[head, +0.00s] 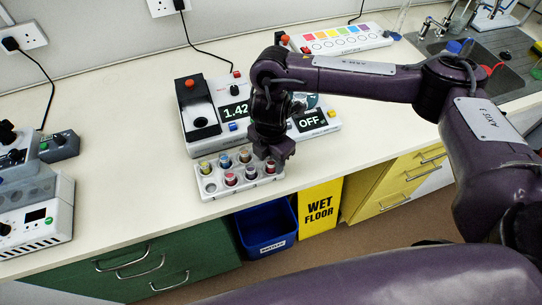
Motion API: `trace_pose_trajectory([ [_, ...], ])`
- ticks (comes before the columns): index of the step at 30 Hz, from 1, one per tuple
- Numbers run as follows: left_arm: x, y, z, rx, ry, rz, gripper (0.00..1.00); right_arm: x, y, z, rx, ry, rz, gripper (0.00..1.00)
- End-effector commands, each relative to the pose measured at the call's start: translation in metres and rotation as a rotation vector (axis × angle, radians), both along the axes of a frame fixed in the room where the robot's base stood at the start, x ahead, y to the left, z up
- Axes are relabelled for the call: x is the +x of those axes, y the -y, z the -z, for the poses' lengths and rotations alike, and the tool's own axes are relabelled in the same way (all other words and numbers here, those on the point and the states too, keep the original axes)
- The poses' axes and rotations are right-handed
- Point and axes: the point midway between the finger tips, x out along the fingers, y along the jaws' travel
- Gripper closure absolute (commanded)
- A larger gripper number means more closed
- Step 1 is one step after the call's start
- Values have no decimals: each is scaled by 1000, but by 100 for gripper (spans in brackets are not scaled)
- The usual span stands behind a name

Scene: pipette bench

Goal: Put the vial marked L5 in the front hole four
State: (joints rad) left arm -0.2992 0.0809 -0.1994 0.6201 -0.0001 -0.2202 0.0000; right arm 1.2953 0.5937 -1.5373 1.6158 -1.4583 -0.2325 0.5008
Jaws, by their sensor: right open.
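A white vial rack (222,191) stands at the front edge of the bench, with holes in two rows. Several small vials with coloured tops stand in it, including a front vial (231,179), another front vial (251,173) and a back vial (225,161). The front hole at the left end (210,187) looks empty. Markings are too small to read, so I cannot tell which vial is L5. My right gripper (275,160) is open over the right end of the rack, close to the front-right vial (270,166), and hides the back-right hole. My left gripper is out of view.
Directly behind the rack stands a device (190,129) with displays reading 1.42 and OFF. Another instrument (38,222) is at the left, and a panel with coloured squares (340,38) is at the back. Bench left of the rack is clear. A blue bin (266,228) stands below.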

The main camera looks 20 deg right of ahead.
Motion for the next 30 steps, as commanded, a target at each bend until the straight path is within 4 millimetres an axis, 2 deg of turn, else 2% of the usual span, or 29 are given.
trace_pose_trajectory([
  [7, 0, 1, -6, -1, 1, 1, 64, 2, 0, -21, -1, 5, -2, 57],
  [21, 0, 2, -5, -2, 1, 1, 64, 1, 0, -105, -1, 6, -1, 57],
  [30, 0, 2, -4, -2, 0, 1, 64, 0, 0, -127, 0, 1, -1, 57],
])
